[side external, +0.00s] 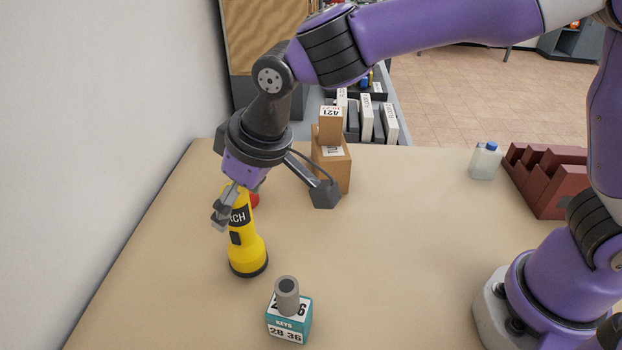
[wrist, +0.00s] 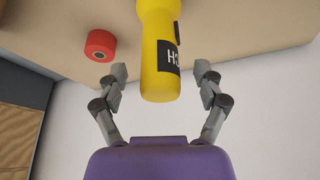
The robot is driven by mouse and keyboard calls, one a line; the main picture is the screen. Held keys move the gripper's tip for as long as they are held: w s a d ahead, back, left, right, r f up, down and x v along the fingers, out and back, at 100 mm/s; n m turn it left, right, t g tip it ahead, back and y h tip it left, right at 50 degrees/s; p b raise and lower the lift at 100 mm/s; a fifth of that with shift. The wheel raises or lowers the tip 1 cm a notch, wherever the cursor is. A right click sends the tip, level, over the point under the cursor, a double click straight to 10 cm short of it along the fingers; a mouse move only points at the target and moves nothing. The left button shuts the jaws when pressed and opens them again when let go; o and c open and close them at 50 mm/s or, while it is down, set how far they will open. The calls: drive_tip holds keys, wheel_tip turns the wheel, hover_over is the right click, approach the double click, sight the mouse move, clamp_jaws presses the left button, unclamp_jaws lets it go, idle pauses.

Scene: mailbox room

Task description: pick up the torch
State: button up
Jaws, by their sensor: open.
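The torch (side external: 243,238) is yellow with a black label and stands upright on the table in the side view, its wide dark-rimmed end down. It also shows in the wrist view (wrist: 160,75), with its narrow end toward my gripper. My gripper (side external: 229,208) is at the torch's upper part in the side view. In the wrist view my gripper (wrist: 161,72) is open, one finger on each side of the torch's narrow end, with a visible gap on both sides. The top of the torch is partly hidden behind my gripper in the side view.
A red roll (wrist: 100,45) lies beside the torch. A teal-and-white box (side external: 289,322) with a grey cylinder (side external: 287,296) on top stands in front. Cardboard boxes (side external: 333,165) stand behind. A bottle (side external: 485,161) and dark red rack (side external: 548,185) are right. A wall (side external: 110,120) borders the left.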

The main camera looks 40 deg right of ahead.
drive_tip(key=shift+x, duration=1)
clamp_jaws()
drive_tip(key=shift+r, duration=0.15)
